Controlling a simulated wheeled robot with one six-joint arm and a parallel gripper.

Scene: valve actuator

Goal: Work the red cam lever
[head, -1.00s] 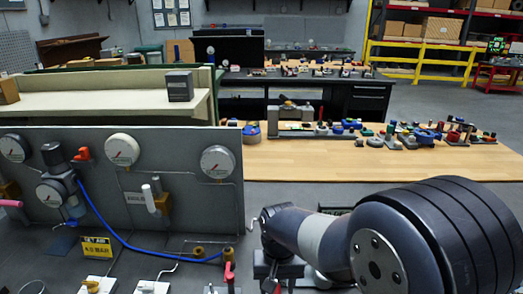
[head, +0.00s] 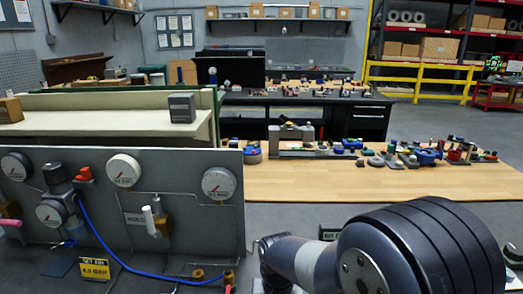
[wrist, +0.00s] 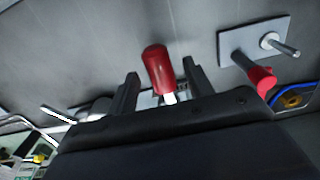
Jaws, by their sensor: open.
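In the wrist view, a red handle (wrist: 158,70) on a short pale shaft stands between the two dark fingers of my gripper (wrist: 160,72). The fingers are open, one on each side of the handle, with gaps showing. The base of this handle is hidden behind my gripper body. A second red-tipped lever (wrist: 264,80) on a dark stem lies to the right, outside the fingers. I cannot tell for certain which is the cam lever. In the head view, a bit of red (head: 228,289) shows at the bottom edge; my gripper is out of that view.
A grey gauge panel (head: 200,232) with several gauges, a blue hose (head: 110,250) and a yellow sign (head: 94,269) stands at left. A wooden bench (head: 330,179) with many small parts lies behind my arm. A metal plate with a peg (wrist: 270,42) is near the second lever.

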